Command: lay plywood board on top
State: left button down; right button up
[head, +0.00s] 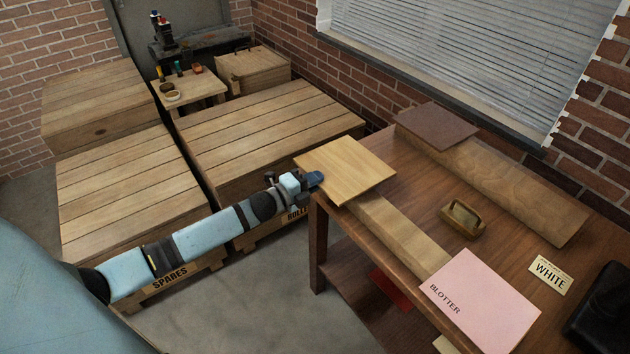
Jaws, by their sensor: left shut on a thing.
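A square light plywood board (345,168) is at the far left corner of the brown table (395,185). My left gripper (315,180) is shut on the board's left edge. The board looks flat and covers the far end of a long pale wooden piece (403,233); I cannot tell whether it touches that piece or is held just above it. A pink sheet marked BLOTTER (480,300) covers the near end of the same piece. My right gripper is not in view.
A second wooden plank (515,190) lies near the window, with a dark brown board (437,126) at its far end. A wooden-handled tool (462,219), a WHITE card (549,276) and a black object (602,315) are on the table. Large crates (130,190) stand left.

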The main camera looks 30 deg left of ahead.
pick_arm(q)
jog(key=shift+s, duration=0.1)
jog(key=r+p+v, duration=0.3)
jog(key=p+v, duration=0.5)
jog(key=v, duration=1.3)
jog(key=shift+s+p, duration=0.35)
jog(key=shift+s, duration=0.05)
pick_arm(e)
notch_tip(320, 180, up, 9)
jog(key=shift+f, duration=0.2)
pick_arm(q)
jog(key=w+d+r+n+y+p, duration=0.2)
jog(key=w+d+r+y+p, duration=0.1)
jog(key=d+r, duration=0.6)
jog(key=w+d+r+n+t+y+p, duration=0.1)
jog(key=w+d+r+n+y+p, duration=0.1)
jog(key=d+r, duration=0.8)
notch_tip(320, 180, up, 2)
jog(key=shift+w+d+r+n+y+p, duration=0.15)
jog(key=shift+w+d+n+y+p, duration=0.2)
jog(key=shift+w+y+p, duration=0.4)
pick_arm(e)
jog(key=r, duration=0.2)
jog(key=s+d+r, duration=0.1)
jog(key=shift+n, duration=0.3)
